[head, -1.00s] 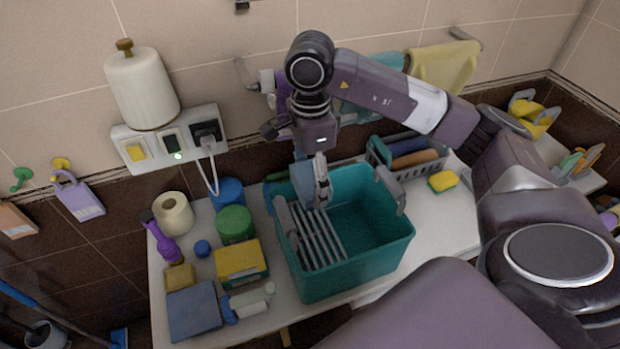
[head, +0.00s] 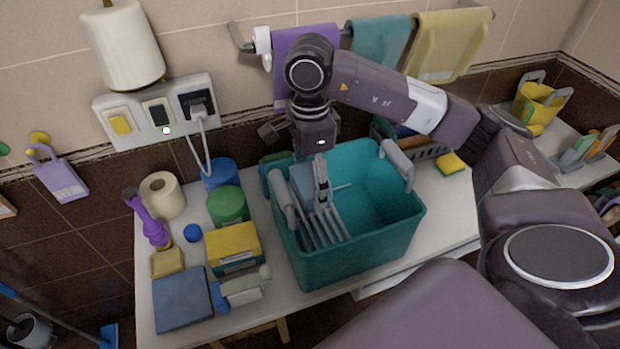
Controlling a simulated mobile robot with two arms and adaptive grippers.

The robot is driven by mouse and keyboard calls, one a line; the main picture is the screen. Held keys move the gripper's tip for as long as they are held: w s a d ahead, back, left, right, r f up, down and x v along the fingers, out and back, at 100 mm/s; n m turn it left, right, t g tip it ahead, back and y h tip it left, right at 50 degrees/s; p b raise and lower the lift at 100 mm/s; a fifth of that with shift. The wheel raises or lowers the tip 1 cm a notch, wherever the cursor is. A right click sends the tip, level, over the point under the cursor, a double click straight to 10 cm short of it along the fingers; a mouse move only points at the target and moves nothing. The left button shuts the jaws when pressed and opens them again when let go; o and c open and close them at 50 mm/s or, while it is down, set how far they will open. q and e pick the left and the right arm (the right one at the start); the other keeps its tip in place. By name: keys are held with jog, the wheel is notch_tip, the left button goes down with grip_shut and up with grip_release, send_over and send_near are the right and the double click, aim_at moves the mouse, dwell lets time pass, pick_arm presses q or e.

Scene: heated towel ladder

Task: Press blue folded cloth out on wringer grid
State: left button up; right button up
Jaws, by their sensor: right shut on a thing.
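A teal bucket (head: 355,252) stands on the white counter. A grey slatted wringer grid (head: 322,230) sits in its left part. The blue folded cloth (head: 302,183) is inside the bucket mouth at the back of the grid. My right gripper (head: 321,203) points down from above and is shut on the cloth at its right side. Part of the cloth is hidden behind the fingers, and I cannot tell whether it touches the slats. My left gripper is not in view.
Left of the bucket are a green tub (head: 228,207), a yellow box (head: 234,247), a blue block (head: 182,298) and a paper roll (head: 163,195). Towels hang on a rail (head: 240,38) behind.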

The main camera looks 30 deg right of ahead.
jog(key=b, duration=0.6)
send_over(310, 215)
jog(key=shift+w+f, duration=0.1)
jog(key=shift+f, duration=3.35)
jog(key=o, duration=1)
jog(key=shift+c, duration=0.2)
jog(key=c, duration=1)
jog(key=shift+o, duration=0.2)
jog(key=shift+f+b, duration=0.9)
jog(key=shift+f, duration=0.25)
